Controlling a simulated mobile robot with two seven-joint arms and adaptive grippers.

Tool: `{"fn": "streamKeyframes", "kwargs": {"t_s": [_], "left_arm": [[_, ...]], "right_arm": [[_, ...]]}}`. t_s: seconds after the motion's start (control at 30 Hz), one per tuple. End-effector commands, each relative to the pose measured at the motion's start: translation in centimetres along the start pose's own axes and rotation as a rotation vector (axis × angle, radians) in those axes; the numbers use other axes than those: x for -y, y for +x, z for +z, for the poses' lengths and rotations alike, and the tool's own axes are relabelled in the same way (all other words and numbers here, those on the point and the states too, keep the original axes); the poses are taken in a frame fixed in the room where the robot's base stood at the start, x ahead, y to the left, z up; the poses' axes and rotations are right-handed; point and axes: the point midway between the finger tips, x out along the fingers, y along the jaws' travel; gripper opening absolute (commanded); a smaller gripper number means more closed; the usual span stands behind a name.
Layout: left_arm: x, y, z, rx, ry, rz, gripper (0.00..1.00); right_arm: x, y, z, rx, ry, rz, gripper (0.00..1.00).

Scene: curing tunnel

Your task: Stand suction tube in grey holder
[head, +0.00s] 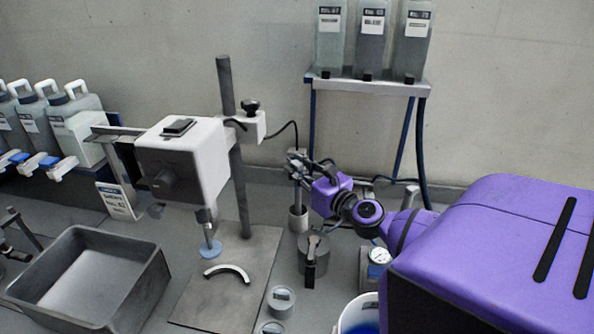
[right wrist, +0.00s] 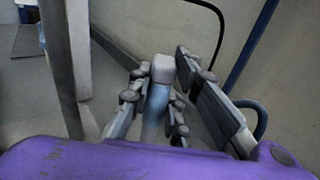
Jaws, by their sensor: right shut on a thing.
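My right gripper (head: 298,166) is shut on the suction tube (head: 297,194) near its upper end. The tube is slim and stands roughly upright below the fingers. In the right wrist view the tube (right wrist: 157,100) has a pale grey end and a bluish body between the fingers (right wrist: 152,115). Dark grey parts (head: 18,236) at the left edge may be my left gripper, but this is unclear.
A white-headed press (head: 185,160) on a dark baseplate (head: 232,290) stands left of the holder. A grey metal pot (head: 313,258) and a gauge (head: 378,258) are close in front. A grey bin (head: 145,285) is at left; a bottle rack (head: 375,86) is behind.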

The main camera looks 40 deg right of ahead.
Motion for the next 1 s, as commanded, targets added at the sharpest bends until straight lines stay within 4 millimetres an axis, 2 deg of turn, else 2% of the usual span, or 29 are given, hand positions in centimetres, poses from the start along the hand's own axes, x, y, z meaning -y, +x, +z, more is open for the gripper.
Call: {"fn": "streamKeyframes", "kwargs": {"t_s": [0.33,0.37,0.5,0.53,0.77,0.93,1.0], "left_arm": [[0.07,0.00,0.00,0.000,0.000,-0.001,0.66],[0.07,0.00,0.01,0.000,0.000,-0.001,0.66],[0.08,0.02,0.11,0.001,0.000,-0.001,0.66],[0.09,0.02,0.14,0.002,0.000,-0.001,0.66],[0.10,0.06,0.37,0.006,0.000,-0.002,0.66],[0.09,0.06,0.38,0.006,0.000,-0.002,0.66],[0.09,0.06,0.38,0.006,0.000,-0.002,0.66]], "right_arm": [[0.00,0.01,-0.05,0.000,0.000,0.000,0.00],[0.00,0.01,-0.06,0.000,0.000,0.000,0.19],[0.00,0.00,-0.08,0.000,0.000,0.000,0.37],[0.00,0.00,-0.08,0.000,0.000,0.000,0.40],[0.00,-0.02,-0.15,-0.001,0.000,0.000,0.41],[0.00,-0.02,-0.13,-0.001,0.000,0.000,0.63],[0.00,-0.01,-0.12,-0.001,0.000,0.000,0.65]]}}
